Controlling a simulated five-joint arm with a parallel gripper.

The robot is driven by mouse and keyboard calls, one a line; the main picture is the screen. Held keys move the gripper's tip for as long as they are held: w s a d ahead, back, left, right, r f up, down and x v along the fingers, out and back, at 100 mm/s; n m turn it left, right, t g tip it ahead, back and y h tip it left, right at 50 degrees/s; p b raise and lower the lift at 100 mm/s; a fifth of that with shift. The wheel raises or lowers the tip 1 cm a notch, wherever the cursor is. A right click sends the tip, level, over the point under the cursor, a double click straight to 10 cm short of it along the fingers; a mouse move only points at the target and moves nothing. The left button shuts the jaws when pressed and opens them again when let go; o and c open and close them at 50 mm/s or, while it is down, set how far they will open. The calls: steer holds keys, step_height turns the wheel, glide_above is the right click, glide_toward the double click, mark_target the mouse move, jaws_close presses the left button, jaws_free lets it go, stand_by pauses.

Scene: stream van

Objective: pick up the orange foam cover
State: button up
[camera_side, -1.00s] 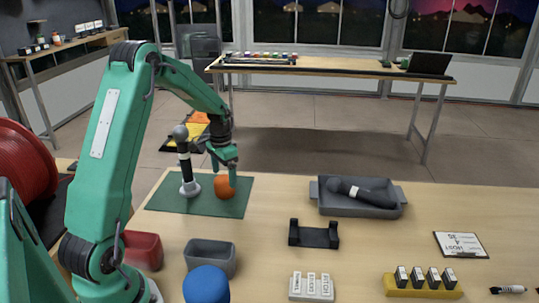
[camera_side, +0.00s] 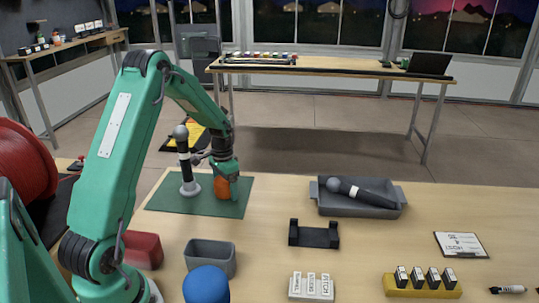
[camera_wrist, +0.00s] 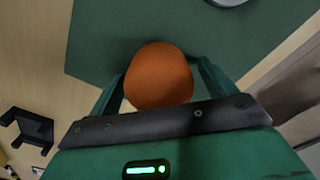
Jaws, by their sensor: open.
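The orange foam cover (camera_side: 222,188) stands on the dark green mat (camera_side: 160,201), to the right of an upright microphone. In the wrist view the cover (camera_wrist: 158,76) shows as a rounded orange shape between my two fingers. My gripper (camera_side: 223,187) points down over the cover, with the fingers on either side of it. In the wrist view my gripper (camera_wrist: 162,84) is open, and I cannot tell whether a finger touches the cover. The gripper hides part of the cover in the side view.
The upright microphone (camera_side: 185,160) on its round base is close to the left of my gripper. A grey tray (camera_side: 358,208) with a second microphone lies to the right. A black cradle (camera_side: 314,235), a grey bin (camera_side: 209,259) and a blue foam cover (camera_side: 206,285) are nearer the front.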

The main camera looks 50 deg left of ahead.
steer(key=c, duration=1)
steer(key=shift+r, duration=0.15)
steer(key=shift+r, duration=0.55)
steer(key=r, duration=0.3)
steer(key=shift+d+r, duration=0.1)
steer(key=shift+d, duration=0.3)
steer(key=d+r, duration=0.2)
steer(key=d, duration=0.1)
steer(key=d+r, duration=0.2)
steer(key=d, duration=0.2)
steer(key=d+r, duration=0.2)
steer(key=d, duration=0.2)
steer(key=shift+r, duration=0.2)
steer(key=shift+a, duration=0.1)
